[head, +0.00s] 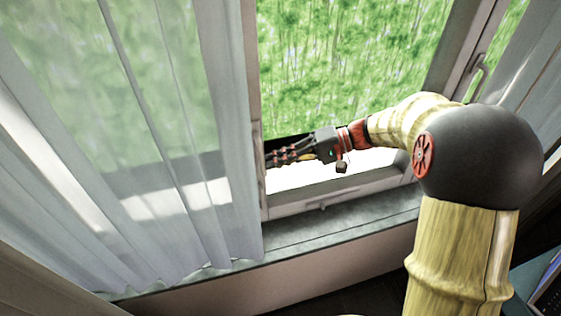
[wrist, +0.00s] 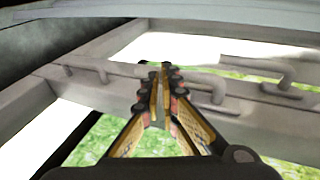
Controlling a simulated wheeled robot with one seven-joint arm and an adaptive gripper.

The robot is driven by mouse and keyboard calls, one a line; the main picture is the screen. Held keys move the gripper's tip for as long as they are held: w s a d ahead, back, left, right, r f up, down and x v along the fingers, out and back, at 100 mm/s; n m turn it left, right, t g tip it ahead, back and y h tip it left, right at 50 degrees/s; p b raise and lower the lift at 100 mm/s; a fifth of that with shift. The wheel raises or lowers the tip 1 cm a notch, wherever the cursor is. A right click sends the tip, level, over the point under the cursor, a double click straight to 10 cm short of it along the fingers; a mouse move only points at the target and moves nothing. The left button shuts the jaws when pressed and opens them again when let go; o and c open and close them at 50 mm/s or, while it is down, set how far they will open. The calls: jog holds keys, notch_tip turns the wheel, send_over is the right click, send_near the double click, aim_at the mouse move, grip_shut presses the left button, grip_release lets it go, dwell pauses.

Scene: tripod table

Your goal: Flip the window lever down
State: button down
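The window frame (head: 340,192) has pale bars around the glass. A lever-like handle (head: 480,78) is on the upright at the right in the head view. A small fitting (head: 322,207) sits on the lower bar. In the wrist view, a bent lever (wrist: 285,74) stands on the bar at the right, another bent fitting (wrist: 214,88) is just right of my fingertips, and a smaller one (wrist: 98,70) is at the left. My gripper (wrist: 161,75) is empty, its fingertips together, apart from the right lever. My gripper (head: 270,158) is in front of the lower window in the head view.
A sheer curtain (head: 130,130) hangs at the left, close to my fingertips in the picture. Another curtain (head: 535,70) hangs at the right. A grey sill (head: 340,235) runs below the window. A laptop-like object (head: 548,295) is at the lower right corner.

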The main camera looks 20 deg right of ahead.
jog(key=shift+a+f, duration=0.25)
jog(key=shift+f, duration=0.05)
jog(key=shift+s, duration=0.1)
dwell(0.3)
jog(key=shift+d+f, duration=0.1)
